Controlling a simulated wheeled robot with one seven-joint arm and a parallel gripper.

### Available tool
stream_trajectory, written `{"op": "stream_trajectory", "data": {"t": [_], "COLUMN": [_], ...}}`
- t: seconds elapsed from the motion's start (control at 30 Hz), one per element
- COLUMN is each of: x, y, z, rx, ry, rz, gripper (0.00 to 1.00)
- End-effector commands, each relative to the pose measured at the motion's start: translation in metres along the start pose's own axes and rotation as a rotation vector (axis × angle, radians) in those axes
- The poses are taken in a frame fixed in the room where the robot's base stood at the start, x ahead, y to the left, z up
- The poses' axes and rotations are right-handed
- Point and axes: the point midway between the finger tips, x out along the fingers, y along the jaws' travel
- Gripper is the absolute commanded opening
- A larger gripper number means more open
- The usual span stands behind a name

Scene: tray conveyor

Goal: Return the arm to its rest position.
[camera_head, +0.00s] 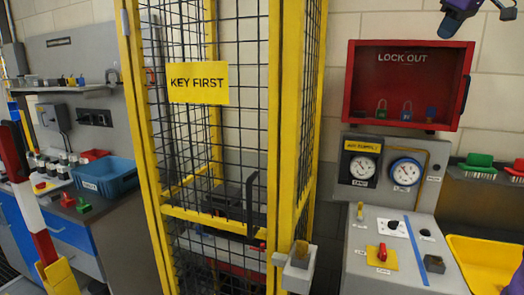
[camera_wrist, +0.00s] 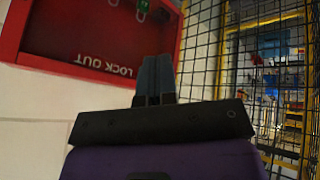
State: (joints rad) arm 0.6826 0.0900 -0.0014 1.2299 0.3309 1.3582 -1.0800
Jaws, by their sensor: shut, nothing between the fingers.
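My gripper (camera_wrist: 157,62) shows in the wrist view with its two dark fingers together and nothing between them. In the head view, a purple and dark part of my arm shows at the top right edge, above and right of the red lock out box (camera_head: 347,82). Most of the arm is out of that picture.
A yellow-framed mesh cage (camera_head: 283,130) with a KEY FIRST sign (camera_head: 198,83) stands at the centre. A grey gauge panel (camera_head: 395,200) is below the box. A yellow bin (camera_head: 485,262) is at right, a blue crate (camera_head: 105,185) at left.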

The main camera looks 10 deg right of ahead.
Motion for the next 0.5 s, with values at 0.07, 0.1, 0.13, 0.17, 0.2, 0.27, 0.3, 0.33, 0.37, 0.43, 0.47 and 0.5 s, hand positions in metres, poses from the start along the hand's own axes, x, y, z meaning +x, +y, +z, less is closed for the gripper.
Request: {"op": "stream_trajectory", "data": {"t": [0.07, 0.1, 0.13, 0.17, 0.2, 0.27, 0.3, 0.33, 0.37, 0.43, 0.47, 0.5], "x": [0.002, 0.004, 0.005, 0.007, 0.009, 0.012, 0.015, 0.017, 0.019, 0.024, 0.027, 0.03], "y": [-0.045, -0.065, -0.08, -0.095, -0.116, -0.146, -0.166, -0.181, -0.196, -0.229, -0.243, -0.262], "z": [-0.005, -0.005, -0.004, -0.003, 0.0, 0.006, 0.012, 0.017, 0.022, 0.037, 0.044, 0.054], "rx": [0.034, 0.057, 0.074, 0.09, 0.109, 0.139, 0.159, 0.173, 0.187, 0.217, 0.23, 0.246], "ry": [-0.009, -0.014, -0.019, -0.023, -0.029, -0.038, -0.043, -0.048, -0.051, -0.06, -0.064, -0.068], "rz": [-0.014, -0.018, -0.022, -0.024, -0.029, -0.033, -0.036, -0.038, -0.04, -0.043, -0.045, -0.045], "gripper": [0.0, 0.0, 0.0, 0.0, 0.0, 0.0, 0.0, 0.0, 0.0, 0.0, 0.0, 0.0]}}
